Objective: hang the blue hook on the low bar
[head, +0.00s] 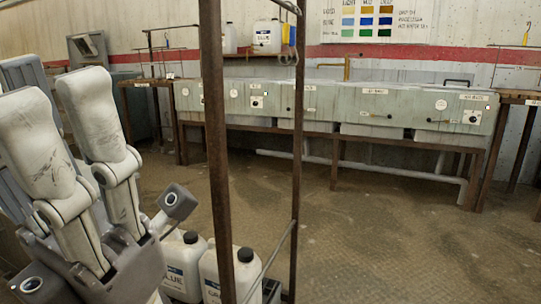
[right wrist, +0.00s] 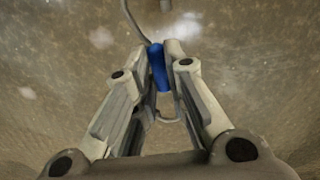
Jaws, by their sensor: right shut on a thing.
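In the right wrist view my right gripper (right wrist: 160,62) is shut on the blue hook (right wrist: 157,68). Its blue part sits between the fingertips; a bent grey wire shows above and a loop below. I do not see the hook in the head view. Grey and white parts of my left gripper (head: 70,120) fill the left of the head view, close to the camera; I cannot tell its opening. Thin bars stand over the tables at the back left (head: 165,49) and back right (head: 515,67). I cannot tell which one is the low bar.
A rusty post (head: 217,150) and a thinner frame post (head: 298,160) stand in front. White jugs (head: 185,265) stand by the post's foot. A long grey cabinet row (head: 330,103) lines the wall. A yellow hook (head: 526,33) hangs at back right. The middle floor is clear.

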